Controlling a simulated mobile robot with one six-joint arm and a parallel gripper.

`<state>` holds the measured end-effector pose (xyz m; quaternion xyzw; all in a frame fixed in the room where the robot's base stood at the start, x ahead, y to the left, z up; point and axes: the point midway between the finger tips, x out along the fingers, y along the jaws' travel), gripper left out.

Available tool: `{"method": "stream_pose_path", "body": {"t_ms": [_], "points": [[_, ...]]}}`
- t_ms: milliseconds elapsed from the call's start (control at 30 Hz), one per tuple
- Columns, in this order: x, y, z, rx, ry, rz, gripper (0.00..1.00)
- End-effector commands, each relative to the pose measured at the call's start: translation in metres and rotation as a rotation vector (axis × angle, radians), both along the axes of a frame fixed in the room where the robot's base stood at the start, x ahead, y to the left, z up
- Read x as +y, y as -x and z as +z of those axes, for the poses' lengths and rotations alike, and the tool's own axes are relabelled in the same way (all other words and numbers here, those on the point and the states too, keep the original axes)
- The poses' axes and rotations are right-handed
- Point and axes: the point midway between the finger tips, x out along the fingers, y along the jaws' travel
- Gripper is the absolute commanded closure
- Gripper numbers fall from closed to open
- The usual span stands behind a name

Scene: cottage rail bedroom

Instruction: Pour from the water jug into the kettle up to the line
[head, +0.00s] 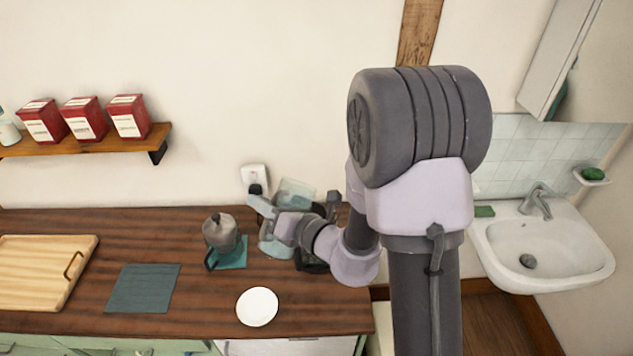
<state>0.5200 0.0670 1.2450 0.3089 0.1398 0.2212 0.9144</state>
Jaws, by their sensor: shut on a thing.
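My gripper (276,220) is at the back of the wooden counter, shut on what looks like the clear water jug (272,246). The jug's body shows below and beside the jaws. My wrist covers part of it, so its tilt and water level cannot be told. A dark, partly see-through vessel, likely the kettle (311,263), stands just right of it, mostly hidden behind my arm. A pale translucent piece (296,190) shows above my wrist; I cannot tell which vessel it belongs to. The fill line is not visible.
A white plate (257,306) lies in front. A dark cloth (143,288) and cutting board (40,270) lie left. A wall socket (254,177) is behind; a sink (545,250) is right.

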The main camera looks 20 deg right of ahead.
Motion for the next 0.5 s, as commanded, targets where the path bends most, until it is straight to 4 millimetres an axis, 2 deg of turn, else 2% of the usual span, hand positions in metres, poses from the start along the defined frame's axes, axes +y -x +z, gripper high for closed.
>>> {"method": "stream_pose_path", "body": {"t_ms": [500], "points": [[-0.0053, -0.0047, 0.0073, 0.045, -0.064, -0.001, 1.00]]}}
